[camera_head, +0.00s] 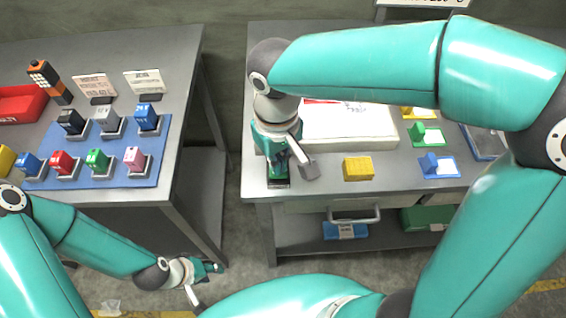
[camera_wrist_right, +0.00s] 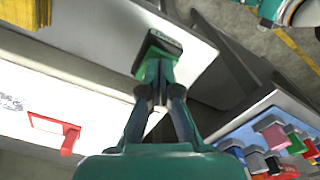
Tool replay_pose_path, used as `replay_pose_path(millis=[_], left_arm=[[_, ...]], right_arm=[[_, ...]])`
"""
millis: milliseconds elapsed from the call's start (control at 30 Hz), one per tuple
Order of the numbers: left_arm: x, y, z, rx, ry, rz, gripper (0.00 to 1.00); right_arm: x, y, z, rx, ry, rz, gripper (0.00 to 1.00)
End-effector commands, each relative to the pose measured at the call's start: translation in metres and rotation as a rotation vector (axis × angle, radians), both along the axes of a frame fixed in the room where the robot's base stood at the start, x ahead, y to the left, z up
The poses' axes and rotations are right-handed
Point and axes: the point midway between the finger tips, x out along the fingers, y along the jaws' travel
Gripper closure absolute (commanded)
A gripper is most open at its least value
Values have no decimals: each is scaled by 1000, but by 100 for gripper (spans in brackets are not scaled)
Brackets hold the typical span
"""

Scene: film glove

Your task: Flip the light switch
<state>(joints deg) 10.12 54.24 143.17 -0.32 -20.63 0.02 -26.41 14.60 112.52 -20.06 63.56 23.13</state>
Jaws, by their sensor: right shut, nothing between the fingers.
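A small dark rectangular piece with a green edge (camera_head: 278,184) sits at the front left corner of the right-hand table. It may be the light switch, but I cannot tell for sure. It also shows in the right wrist view (camera_wrist_right: 165,42), just beyond my fingertips. My right gripper (camera_head: 277,170) points down at it, and its fingers are together and empty in the right wrist view (camera_wrist_right: 157,75). I cannot tell whether they touch the piece. My left gripper (camera_head: 212,267) is low, between the tables, away from it; its fingers are too small to judge.
A white board (camera_head: 345,122) lies behind my right gripper. The left table holds a blue mat (camera_head: 130,180) with several coloured blocks. A gap separates the tables.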

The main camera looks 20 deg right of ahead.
Motion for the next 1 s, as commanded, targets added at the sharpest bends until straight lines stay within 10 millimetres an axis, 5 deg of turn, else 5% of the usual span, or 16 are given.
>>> replay_pose_path(millis=[1000], left_arm=[[0, 0, -12, 0, 0, 0, 60]], right_arm=[[0, 0, -15, 0, 0, -1, 100]])
